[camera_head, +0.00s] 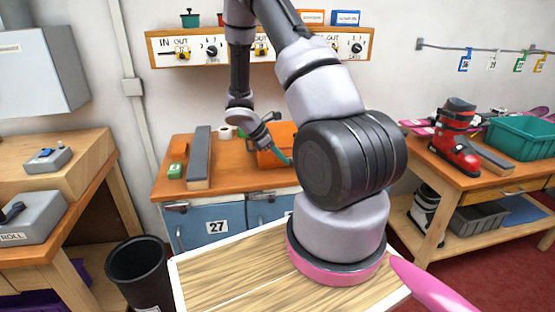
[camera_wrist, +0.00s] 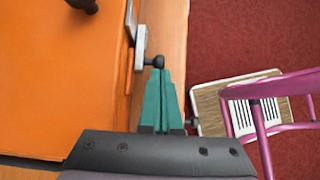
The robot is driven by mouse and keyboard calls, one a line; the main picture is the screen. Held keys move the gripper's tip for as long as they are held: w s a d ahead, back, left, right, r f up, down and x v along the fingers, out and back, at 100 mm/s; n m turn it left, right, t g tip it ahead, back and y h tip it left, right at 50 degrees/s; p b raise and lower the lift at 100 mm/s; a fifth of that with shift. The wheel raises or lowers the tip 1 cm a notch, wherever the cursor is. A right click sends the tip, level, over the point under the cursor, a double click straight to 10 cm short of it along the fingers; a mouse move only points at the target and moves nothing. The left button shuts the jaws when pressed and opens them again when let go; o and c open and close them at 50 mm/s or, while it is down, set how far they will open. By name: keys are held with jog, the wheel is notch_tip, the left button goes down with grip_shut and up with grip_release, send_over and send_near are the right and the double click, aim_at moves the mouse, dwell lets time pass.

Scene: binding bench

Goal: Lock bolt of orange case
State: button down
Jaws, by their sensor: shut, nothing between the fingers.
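The orange case (camera_head: 272,158) stands on the wooden bench, partly hidden behind my arm. In the wrist view the case (camera_wrist: 60,75) fills the left side. On its right side is a light grey bolt fitting (camera_wrist: 140,48) with a dark round knob (camera_wrist: 158,62). My gripper (camera_wrist: 160,72) has teal fingers that are shut together with nothing between them. The fingertips are right at the knob; I cannot tell whether they touch it. In the head view my gripper (camera_head: 284,157) reaches down beside the case's right part.
A long grey-topped block (camera_head: 199,155) and a small green object (camera_head: 175,171) lie left of the case on the bench. A dark knob (camera_wrist: 84,5) sits on the case's top. Blue doors, one marked 27 (camera_head: 216,226), are below. The bench's right edge (camera_wrist: 172,30) is close to my fingers.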

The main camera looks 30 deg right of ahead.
jog(key=a, duration=0.1)
jog(key=w+a+r, duration=0.1)
jog(key=a, duration=0.2)
jog(key=shift+w+a+r, duration=0.1)
jog(key=shift+w+r, duration=0.05)
jog(key=v, duration=0.9)
jog(key=shift+r, duration=0.25)
